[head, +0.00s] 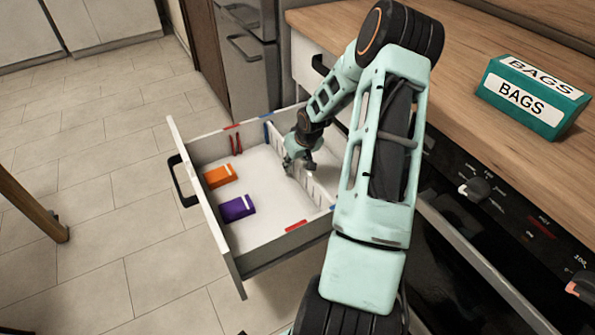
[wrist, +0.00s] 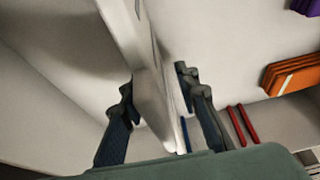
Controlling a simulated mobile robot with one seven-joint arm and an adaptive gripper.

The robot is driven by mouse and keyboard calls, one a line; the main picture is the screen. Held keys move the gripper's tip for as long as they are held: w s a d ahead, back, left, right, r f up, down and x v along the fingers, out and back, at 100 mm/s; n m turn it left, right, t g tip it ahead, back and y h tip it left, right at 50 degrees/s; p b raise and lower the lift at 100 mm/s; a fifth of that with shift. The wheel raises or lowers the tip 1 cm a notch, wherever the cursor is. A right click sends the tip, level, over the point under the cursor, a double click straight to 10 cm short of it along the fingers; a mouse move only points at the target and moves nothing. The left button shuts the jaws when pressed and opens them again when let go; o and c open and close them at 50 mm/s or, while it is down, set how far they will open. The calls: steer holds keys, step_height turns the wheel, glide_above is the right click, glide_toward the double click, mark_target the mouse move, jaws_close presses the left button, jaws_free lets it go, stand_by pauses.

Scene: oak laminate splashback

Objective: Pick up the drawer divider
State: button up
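The drawer divider (head: 316,187) is a white upright panel with slots, standing across the inside of the open drawer (head: 262,248). In the wrist view the divider (wrist: 146,62) runs between the two fingers of my gripper (wrist: 156,80). The fingers are apart, one on each side of the panel, with a visible gap on the right side. The left finger is close to the panel; I cannot tell whether it touches. In the head view my gripper (head: 298,163) is down inside the drawer at the divider, partly hiding it.
An orange box (head: 219,176) and a purple box (head: 237,208) lie on the drawer floor left of the divider. Red sticks (head: 236,144) lie near the far wall. A green BAGS box (head: 532,95) stands on the wooden counter (head: 480,140). The drawer walls surround my gripper.

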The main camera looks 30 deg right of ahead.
steer(key=shift+r, duration=0.1)
steer(key=shift+c, duration=0.6)
jaws_close()
step_height(320, 180, up, 20)
steer(key=p, duration=0.8)
steer(key=shift+a, duration=0.15)
